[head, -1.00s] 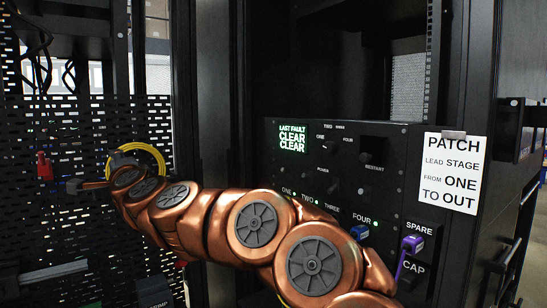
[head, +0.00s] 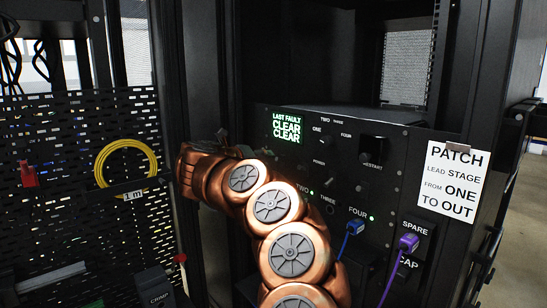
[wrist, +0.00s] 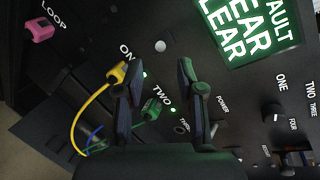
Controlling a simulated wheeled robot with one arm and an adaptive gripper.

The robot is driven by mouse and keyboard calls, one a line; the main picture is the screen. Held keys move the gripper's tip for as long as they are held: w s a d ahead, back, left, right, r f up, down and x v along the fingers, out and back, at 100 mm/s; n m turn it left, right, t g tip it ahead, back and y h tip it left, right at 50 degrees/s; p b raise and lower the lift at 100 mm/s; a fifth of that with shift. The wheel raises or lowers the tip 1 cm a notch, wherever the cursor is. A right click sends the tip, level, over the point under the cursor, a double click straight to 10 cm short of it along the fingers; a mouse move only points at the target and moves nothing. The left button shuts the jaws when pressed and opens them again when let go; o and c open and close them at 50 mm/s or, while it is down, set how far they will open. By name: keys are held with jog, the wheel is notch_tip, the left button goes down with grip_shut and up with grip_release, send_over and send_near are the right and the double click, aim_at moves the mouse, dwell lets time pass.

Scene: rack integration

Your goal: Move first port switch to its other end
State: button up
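My gripper (wrist: 158,75) is open and empty in the wrist view, its fingers apart before the panel around the labels ONE and TWO. A small pale round knob (wrist: 160,46) shows just beyond the fingertips, above port ONE; I cannot tell whether it is the first port switch or which end it is at. A yellow plug (wrist: 117,73) is at port ONE, beside the left finger. A green plug (wrist: 152,109) is at port TWO, between the fingers. In the head view my arm hides the panel's left part, and the fingertips are not clear.
The panel (head: 350,160) bears a lit fault display (head: 287,128), a dial (head: 326,143) and a restart part (head: 374,150). A blue plug (head: 355,227) and a purple plug (head: 409,242) sit at lower right. A pink plug (wrist: 40,30) is by LOOP. A yellow coil (head: 126,163) hangs left.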

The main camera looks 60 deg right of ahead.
aim_at(280, 160)
jog(key=shift+p+x, duration=0.55)
jog(key=shift+x, duration=2.75)
jog(key=shift+r, duration=0.1)
jog(key=shift+c, duration=0.2)
grip_shut()
